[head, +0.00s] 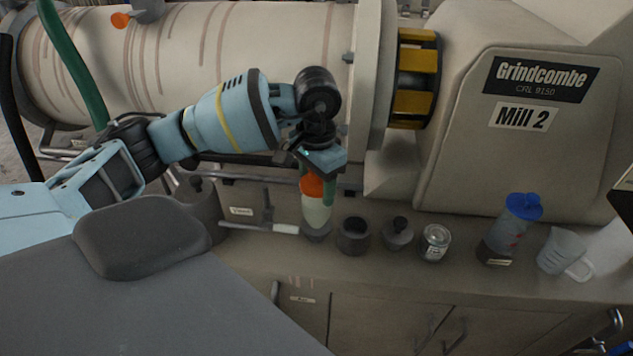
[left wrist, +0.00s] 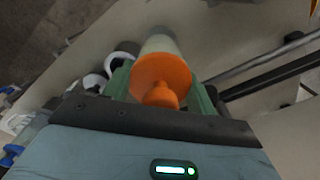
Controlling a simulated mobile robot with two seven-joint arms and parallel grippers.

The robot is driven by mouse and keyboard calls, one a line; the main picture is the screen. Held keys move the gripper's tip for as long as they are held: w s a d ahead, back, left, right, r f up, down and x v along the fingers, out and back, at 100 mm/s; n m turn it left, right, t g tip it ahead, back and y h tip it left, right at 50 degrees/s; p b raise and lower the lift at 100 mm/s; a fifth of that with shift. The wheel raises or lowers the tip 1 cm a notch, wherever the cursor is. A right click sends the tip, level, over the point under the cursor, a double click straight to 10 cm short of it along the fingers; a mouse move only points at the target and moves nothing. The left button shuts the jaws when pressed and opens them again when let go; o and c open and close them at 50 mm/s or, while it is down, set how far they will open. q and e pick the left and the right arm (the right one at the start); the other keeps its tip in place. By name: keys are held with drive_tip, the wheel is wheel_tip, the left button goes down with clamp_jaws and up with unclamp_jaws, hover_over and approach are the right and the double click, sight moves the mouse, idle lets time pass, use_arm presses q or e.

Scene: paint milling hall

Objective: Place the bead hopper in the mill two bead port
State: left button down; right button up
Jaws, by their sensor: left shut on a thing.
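The bead hopper (head: 316,210) is a pale, rounded vessel with an orange top. My left gripper (head: 316,186) is shut on it from above, its green fingers on either side of the orange part. In the left wrist view the hopper's orange cap and knob (left wrist: 160,80) sit between the fingers, with a grey end beyond. In the head view the hopper hangs upright at the bench, its lower end meeting or just in front of a grey round piece (head: 317,235); I cannot tell whether they touch. Mill 2 (head: 525,116) stands behind. I cannot tell which opening is its bead port.
Along the bench (head: 460,275) stand a dark open cup (head: 353,236), a grey weight-like piece with a black knob (head: 398,233), a lidded jar (head: 435,243), a blue-topped bottle (head: 513,228) and a clear jug (head: 563,252). A horizontal bar (head: 258,228) lies left of the hopper.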

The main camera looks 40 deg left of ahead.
use_arm(q)
drive_tip(key=shift+r, duration=0.1)
drive_tip(key=shift+c, duration=2.3)
unclamp_jaws()
drive_tip(key=shift+f, duration=0.2)
wheel_tip(320, 180, up, 12)
drive_tip(key=shift+r, duration=0.2)
drive_tip(key=shift+o, duration=0.5)
